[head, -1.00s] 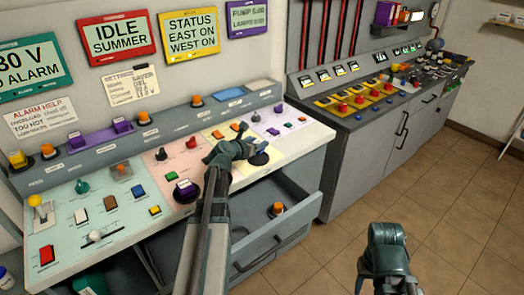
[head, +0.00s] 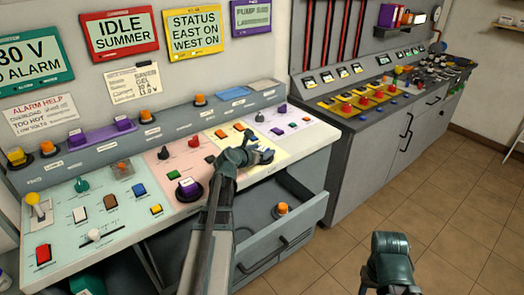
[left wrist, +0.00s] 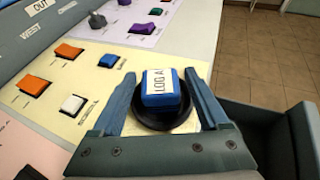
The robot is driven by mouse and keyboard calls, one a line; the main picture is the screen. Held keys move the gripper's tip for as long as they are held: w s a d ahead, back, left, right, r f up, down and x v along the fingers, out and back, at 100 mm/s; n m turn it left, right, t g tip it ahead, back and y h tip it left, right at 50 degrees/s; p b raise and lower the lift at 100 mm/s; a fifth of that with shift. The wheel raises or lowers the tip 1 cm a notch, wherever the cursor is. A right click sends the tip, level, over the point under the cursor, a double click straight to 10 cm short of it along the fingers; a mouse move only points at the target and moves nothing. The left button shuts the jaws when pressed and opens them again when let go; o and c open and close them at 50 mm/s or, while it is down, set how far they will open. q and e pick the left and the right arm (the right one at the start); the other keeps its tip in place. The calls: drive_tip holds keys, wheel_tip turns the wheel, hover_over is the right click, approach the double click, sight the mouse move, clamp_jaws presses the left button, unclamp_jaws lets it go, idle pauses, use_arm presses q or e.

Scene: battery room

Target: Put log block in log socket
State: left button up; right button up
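The log block (left wrist: 160,88) is blue with a white label reading "LOG A". In the left wrist view it sits upright in or on the round black log socket (left wrist: 163,122); how deep it sits I cannot tell. My left gripper (left wrist: 162,95) is open, its two fingers on either side of the block with gaps visible. In the head view my left gripper (head: 262,156) is over the yellow panel and mostly hides the block and socket. My right gripper (head: 390,262) is low at the right, and its fingers cannot be made out.
A purple block (head: 189,187) sits in another black socket on the pink panel. An open drawer (head: 275,235) with an orange-topped item (head: 281,209) is below the desk's front edge. Switches surround the left gripper. The tiled floor (head: 440,215) at the right is clear.

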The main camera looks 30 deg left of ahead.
use_arm(q)
drive_tip(key=shift+r, duration=0.1)
drive_tip(key=shift+s+r+p, duration=0.2)
drive_tip(key=shift+p, duration=0.15)
drive_tip(key=p+v, duration=0.4)
drive_tip(key=v, duration=0.7)
drive_tip(key=shift+s+r, duration=0.1)
drive_tip(key=shift+s, duration=0.15)
